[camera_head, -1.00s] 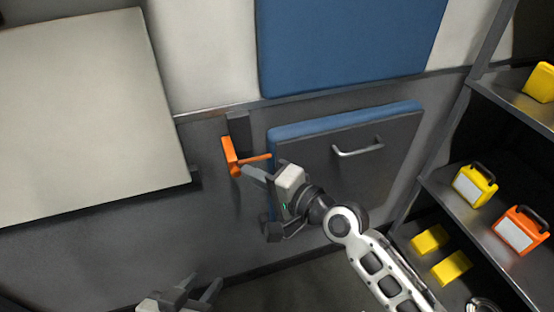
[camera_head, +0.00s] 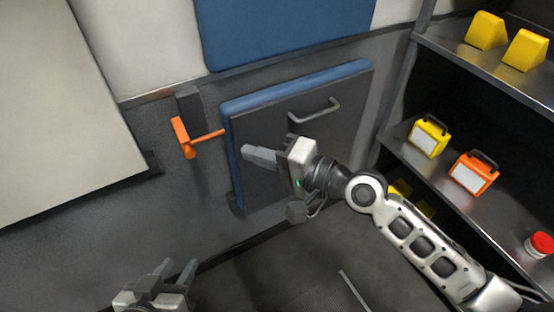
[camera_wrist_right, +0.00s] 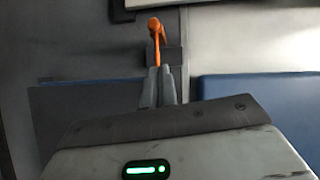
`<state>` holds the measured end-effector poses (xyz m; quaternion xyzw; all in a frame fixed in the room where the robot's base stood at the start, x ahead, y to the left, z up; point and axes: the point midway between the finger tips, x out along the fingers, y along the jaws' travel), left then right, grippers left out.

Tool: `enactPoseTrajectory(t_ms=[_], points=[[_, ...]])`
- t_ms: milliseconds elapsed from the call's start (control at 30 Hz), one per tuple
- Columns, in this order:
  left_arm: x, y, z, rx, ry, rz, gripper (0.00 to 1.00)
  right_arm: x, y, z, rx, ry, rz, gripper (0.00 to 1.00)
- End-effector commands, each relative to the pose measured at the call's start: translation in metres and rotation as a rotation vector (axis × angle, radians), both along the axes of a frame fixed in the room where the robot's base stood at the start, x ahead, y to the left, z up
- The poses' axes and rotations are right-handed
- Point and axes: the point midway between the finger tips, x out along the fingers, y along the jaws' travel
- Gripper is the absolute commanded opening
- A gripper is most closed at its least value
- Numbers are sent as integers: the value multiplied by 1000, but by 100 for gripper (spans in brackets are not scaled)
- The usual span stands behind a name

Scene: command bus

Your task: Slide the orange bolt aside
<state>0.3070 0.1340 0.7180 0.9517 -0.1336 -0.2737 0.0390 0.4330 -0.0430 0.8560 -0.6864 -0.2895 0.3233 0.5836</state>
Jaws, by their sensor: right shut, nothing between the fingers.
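The orange bolt (camera_head: 181,138) is mounted on the grey wall just left of the folded seat panel (camera_head: 285,140). Its thin handle points right, toward the panel's edge. My right gripper (camera_head: 247,155) is shut and empty, in front of the panel, to the right of and below the bolt handle, with a visible gap. In the right wrist view the bolt (camera_wrist_right: 156,40) shows just beyond the closed fingertips (camera_wrist_right: 159,72). My left gripper (camera_head: 178,264) is at the bottom left, empty with its fingers apart, well below the bolt.
A dark bracket (camera_head: 189,102) sits behind the bolt. A pale board (camera_head: 60,120) fills the left. The panel has a metal handle (camera_head: 314,111). A shelf (camera_head: 400,132) on the right holds yellow and orange cases. Floor below is mostly clear.

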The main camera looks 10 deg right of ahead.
Motion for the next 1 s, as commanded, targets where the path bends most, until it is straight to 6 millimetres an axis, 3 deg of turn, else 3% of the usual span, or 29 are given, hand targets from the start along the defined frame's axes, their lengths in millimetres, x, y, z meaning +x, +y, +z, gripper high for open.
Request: enactPoseTrajectory(t_ms=[100, 300, 867, 1000], points=[[-1, 0, -4, 1, 1, -1, 36, -14, -17, 0, -4, 0, 0, 0], [-2, -1, -3, 0, -2, -1, 36, -24, -30, 4, 0, 0, 0, 0], [-2, -1, -3, 0, -3, -4, 36, -25, -31, 4, -1, -1, -1, 0], [-3, -1, 1, 4, 2, -5, 36, -31, -32, -6, -76, -48, -28, 0]])
